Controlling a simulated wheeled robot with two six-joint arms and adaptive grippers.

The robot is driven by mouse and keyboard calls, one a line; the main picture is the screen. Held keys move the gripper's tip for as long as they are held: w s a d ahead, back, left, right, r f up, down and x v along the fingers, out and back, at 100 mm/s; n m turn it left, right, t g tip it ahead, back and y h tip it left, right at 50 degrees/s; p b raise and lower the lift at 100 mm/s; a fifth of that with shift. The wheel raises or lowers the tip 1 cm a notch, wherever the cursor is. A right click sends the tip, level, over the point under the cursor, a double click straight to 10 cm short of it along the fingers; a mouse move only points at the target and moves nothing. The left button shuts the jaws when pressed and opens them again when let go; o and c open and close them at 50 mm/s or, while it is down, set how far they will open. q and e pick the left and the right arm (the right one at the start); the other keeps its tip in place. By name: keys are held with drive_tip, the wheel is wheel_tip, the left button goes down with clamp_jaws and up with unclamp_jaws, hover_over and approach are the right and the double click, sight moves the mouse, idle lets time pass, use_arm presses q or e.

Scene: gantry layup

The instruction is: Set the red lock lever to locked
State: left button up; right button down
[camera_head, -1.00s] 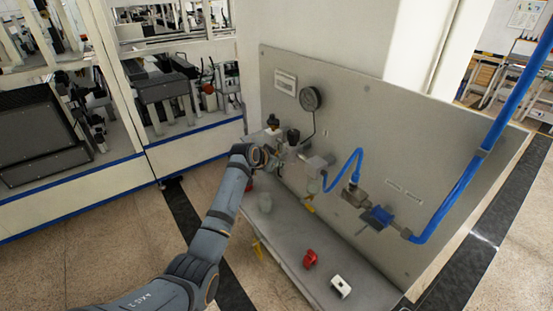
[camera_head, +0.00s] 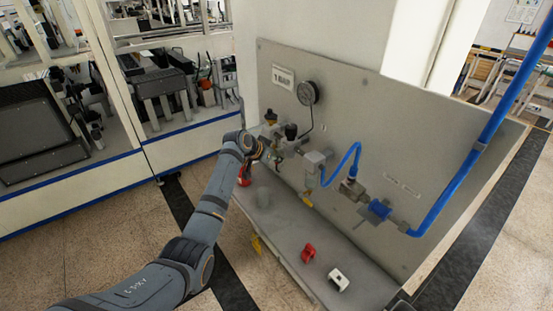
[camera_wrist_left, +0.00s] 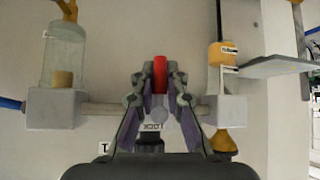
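The red lock lever (camera_wrist_left: 160,74) stands upright in the left wrist view, between the fingertips of my left gripper (camera_wrist_left: 160,84). The fingers flank it closely on both sides; whether they press on it is too small to tell. An upside-down lock label (camera_wrist_left: 154,126) shows between the fingers near a dark round part. In the head view my left gripper (camera_head: 258,150) is at the valve and filter row on the left of the panel, and the wrist hides most of the lever area. My right gripper is not in view.
The grey panel (camera_head: 400,165) carries a gauge (camera_head: 307,92), fittings and a blue hose (camera_head: 345,165). On the ledge (camera_head: 290,232) below lie a red part (camera_head: 308,252) and a white part (camera_head: 338,279). A red item (camera_head: 245,176) shows just below my left wrist.

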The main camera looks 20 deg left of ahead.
use_arm(q)
drive_tip(key=o, duration=0.5)
drive_tip(key=shift+c, duration=0.2)
drive_tip(key=shift+s+r, duration=0.1)
drive_tip(key=v, duration=1.1)
drive_tip(key=shift+s+a+r, duration=0.2)
drive_tip(key=shift+s+r, duration=0.05)
